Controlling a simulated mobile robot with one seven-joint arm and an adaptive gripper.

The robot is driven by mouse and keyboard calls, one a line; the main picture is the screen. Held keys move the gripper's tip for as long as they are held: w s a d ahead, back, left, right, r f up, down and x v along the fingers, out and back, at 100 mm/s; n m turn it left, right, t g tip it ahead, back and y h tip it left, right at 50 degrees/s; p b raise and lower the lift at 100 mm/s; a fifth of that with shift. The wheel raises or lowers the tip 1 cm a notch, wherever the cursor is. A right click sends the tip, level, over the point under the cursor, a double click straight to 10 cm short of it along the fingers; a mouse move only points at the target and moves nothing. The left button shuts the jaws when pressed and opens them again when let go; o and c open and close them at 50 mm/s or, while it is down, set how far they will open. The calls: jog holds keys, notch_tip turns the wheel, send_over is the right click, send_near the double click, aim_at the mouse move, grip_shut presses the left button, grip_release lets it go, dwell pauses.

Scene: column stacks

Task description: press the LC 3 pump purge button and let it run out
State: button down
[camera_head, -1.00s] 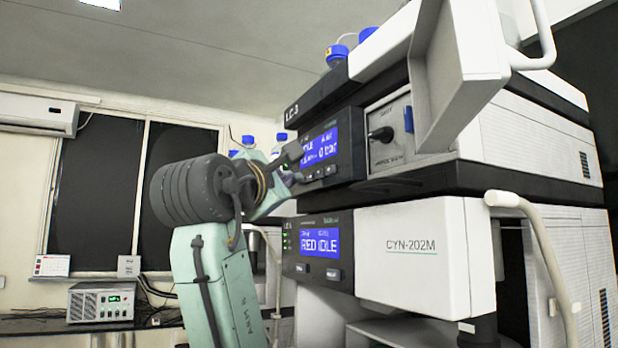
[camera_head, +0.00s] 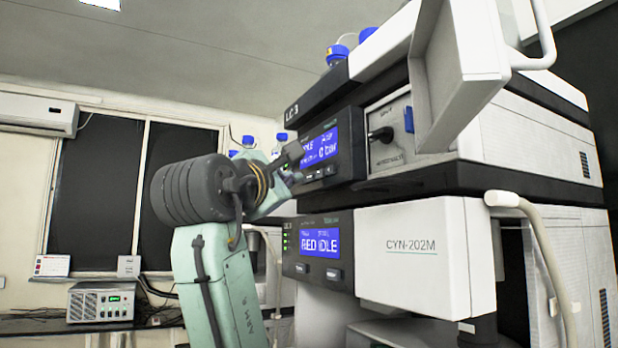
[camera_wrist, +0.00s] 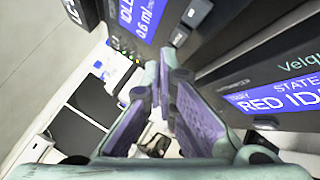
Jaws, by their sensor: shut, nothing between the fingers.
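The LC 3 pump (camera_head: 295,112) is the upper module of the stack. Its blue screen (camera_head: 320,147) reads IDLE and 0 bar. A row of small dark buttons (camera_head: 329,171) sits under the screen, and I cannot read their labels. In the wrist view the screen (camera_wrist: 140,16) shows tilted, with IDLE and part of a flow reading, and two buttons (camera_wrist: 197,12) show beside it. My gripper (camera_wrist: 165,62) is shut and empty, its tips just short of the panel near the button row. In the head view my arm partly hides the gripper and the screen's left end.
Below is a module whose screen (camera_head: 320,241) reads RED IDLE, beside a white CYN-202M cover (camera_head: 412,258). An open white door (camera_head: 458,75) juts out at upper right. Blue-capped bottles (camera_head: 337,54) stand on top. A pale hose (camera_head: 540,235) hangs at right.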

jog(key=shift+w+d, duration=0.15)
jog(key=shift+d, duration=0.25)
jog(key=shift+w+d, duration=0.15)
jog(key=shift+d, duration=0.2)
dwell(0.6)
dwell(0.3)
jog(key=shift+s+a, duration=0.3)
jog(key=shift+a, duration=0.5)
jog(key=a, duration=0.1)
jog(key=s+a, duration=0.1)
jog(key=a, duration=0.1)
jog(key=s+a, duration=0.1)
jog(key=shift+a, duration=0.3)
dwell(0.6)
